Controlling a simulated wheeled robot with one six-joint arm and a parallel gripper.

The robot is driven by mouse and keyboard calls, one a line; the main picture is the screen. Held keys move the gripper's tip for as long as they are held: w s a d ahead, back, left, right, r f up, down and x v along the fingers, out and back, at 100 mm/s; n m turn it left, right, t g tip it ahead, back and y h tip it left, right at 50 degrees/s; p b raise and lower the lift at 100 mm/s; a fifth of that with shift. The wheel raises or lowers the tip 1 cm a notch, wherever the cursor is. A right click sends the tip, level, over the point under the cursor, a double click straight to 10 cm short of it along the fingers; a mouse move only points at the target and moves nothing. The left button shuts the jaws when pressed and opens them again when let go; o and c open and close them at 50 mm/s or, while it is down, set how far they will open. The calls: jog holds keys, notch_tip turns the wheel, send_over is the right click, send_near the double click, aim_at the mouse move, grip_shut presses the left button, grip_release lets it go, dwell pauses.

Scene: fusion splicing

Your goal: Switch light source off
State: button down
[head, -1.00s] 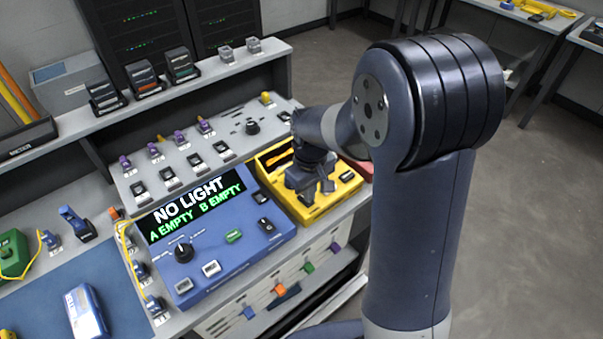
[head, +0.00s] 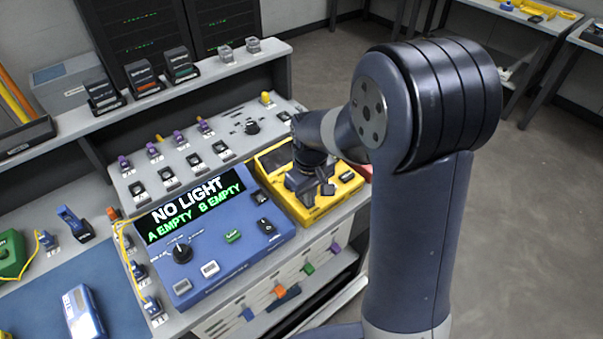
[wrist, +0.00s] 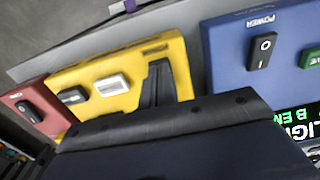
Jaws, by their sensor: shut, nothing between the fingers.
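A yellow box (head: 273,192) sits right of the blue unit (head: 225,262) on the bench. The yellow box also shows in the wrist view (wrist: 130,62), with a black rocker switch (wrist: 72,95) and a pale button (wrist: 112,86). The blue unit's screen (head: 197,203) reads NO LIGHT, A EMPTY, B EMPTY. Its black POWER rocker (wrist: 262,50) shows in the wrist view. A red box (wrist: 30,108) with a black rocker stands beside the yellow one. No label names the light source. My gripper (head: 323,188) is shut and empty over the yellow box; contact cannot be told.
A grey panel (head: 185,165) with several ports and a black knob stands behind the blue unit. A shelf (head: 200,82) with small black devices runs above it. Yellow fibre hangs at the blue unit's left edge. Open floor lies to the right.

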notch_tip(320, 180, up, 7)
jog(key=p, duration=0.5)
jog(key=shift+f, duration=0.1)
dwell(0.4)
notch_tip(320, 180, down, 7)
jog(key=b, duration=0.5)
jog(key=shift+r, duration=0.25)
